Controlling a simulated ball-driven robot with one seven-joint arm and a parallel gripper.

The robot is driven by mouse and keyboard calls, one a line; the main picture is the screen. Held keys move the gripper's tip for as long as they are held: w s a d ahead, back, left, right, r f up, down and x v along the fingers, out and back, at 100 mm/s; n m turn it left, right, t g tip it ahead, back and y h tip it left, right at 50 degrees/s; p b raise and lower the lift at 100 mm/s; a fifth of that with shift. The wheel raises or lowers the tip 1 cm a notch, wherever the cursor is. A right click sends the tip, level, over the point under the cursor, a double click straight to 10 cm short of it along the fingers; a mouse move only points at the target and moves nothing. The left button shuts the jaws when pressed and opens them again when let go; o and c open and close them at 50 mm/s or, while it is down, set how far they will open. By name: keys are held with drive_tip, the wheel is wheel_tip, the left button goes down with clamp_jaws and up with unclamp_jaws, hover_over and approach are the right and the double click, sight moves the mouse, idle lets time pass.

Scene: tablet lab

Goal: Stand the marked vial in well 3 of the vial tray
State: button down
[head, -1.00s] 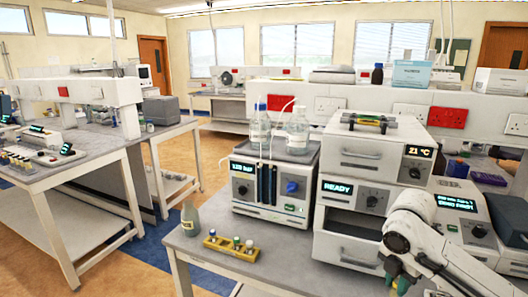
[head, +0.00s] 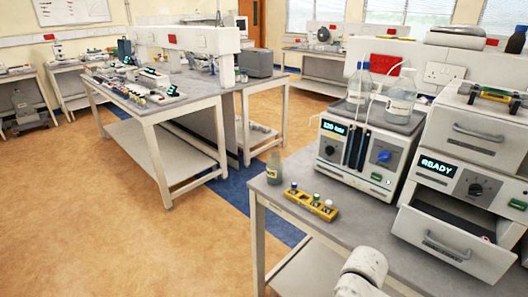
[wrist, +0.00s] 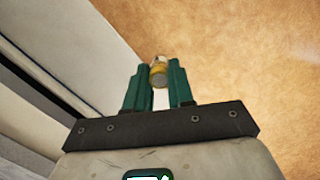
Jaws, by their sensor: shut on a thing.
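My gripper (wrist: 159,72) has green fingers and is shut on a small vial (wrist: 158,74) with a yellow band, in the wrist view. Tan floor and a pale bench surface show beyond it. The gripper itself is out of the head view. The yellow vial tray (head: 311,204) stands near the front left edge of the bench in the head view. Vials stand in it, with a gap between the leftmost one and the others. The well numbers are too small to read. The mark on the held vial cannot be made out clearly.
A grey-green bottle (head: 274,167) stands just behind the tray's left end. A pump unit (head: 365,155) with two bottles on top stands behind and right of the tray. An open drawer (head: 449,240) juts out at right. The bench (head: 345,228) is clear before the pump.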

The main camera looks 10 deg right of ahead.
drive_tip(key=s+a+f+m, duration=0.1)
drive_tip(key=a+f+m, duration=0.1)
drive_tip(key=a+m, duration=0.15)
wheel_tip(320, 180, up, 9)
drive_tip(key=w, duration=0.2)
drive_tip(key=w+a+f+n, duration=0.1)
drive_tip(key=w+a+n, duration=0.1)
drive_tip(key=w+a, duration=0.25)
drive_tip(key=s+d+f+m, duration=0.1)
drive_tip(key=s+d+f, duration=0.2)
drive_tip(key=s+f, duration=0.3)
drive_tip(key=shift+s+d+f, duration=0.15)
drive_tip(key=shift+s+f, duration=0.25)
drive_tip(key=shift+f, duration=0.9)
drive_tip(key=shift+s+d, duration=0.1)
idle(0.3)
